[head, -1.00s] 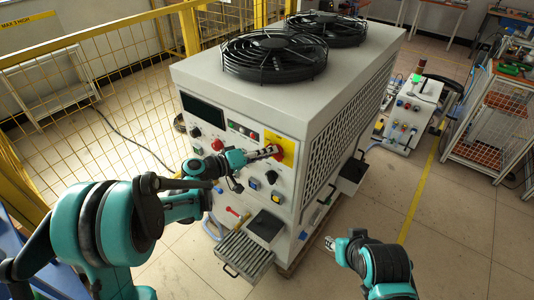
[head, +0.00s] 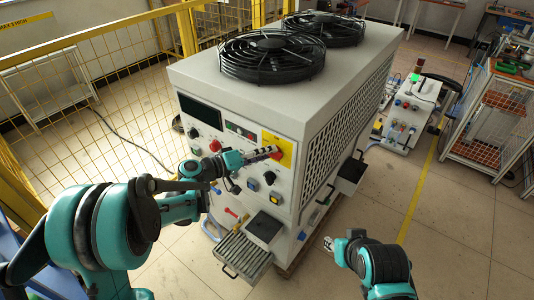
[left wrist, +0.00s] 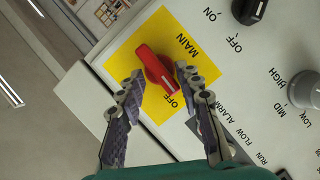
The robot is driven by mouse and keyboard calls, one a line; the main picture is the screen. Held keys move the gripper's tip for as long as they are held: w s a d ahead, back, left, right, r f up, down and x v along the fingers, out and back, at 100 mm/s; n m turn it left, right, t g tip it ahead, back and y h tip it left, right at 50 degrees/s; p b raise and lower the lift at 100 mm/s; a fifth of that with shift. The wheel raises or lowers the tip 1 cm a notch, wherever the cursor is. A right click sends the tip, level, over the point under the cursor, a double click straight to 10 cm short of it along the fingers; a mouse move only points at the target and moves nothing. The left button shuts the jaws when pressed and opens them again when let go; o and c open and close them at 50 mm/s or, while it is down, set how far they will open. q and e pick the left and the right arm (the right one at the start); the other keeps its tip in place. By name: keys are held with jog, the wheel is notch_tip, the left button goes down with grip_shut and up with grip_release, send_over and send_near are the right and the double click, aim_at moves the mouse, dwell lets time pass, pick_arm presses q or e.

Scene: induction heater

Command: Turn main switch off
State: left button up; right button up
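The main switch is a red knob (left wrist: 154,68) on a yellow plate (left wrist: 124,62) marked MAIN and OFF, seen in the left wrist view. One end of its handle lies close to the word OFF. My left gripper (left wrist: 160,80) is open, with one fingertip on each side of the knob in that view; I cannot tell whether either touches it. In the head view, my left gripper (head: 264,153) is at the yellow plate (head: 284,143) on the machine's front and partly covers the red knob. My right gripper (head: 328,243) is low beside the machine, its opening unclear.
The induction heater cabinet (head: 235,90) carries two black fans on top. Other knobs and buttons surround the switch, including a black knob (left wrist: 249,9) and a grey knob (left wrist: 304,90). A drawer (head: 243,255) sticks out low in front.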

pick_arm(q)
jog(key=v, duration=1.1)
jog(key=shift+s+a, duration=0.15)
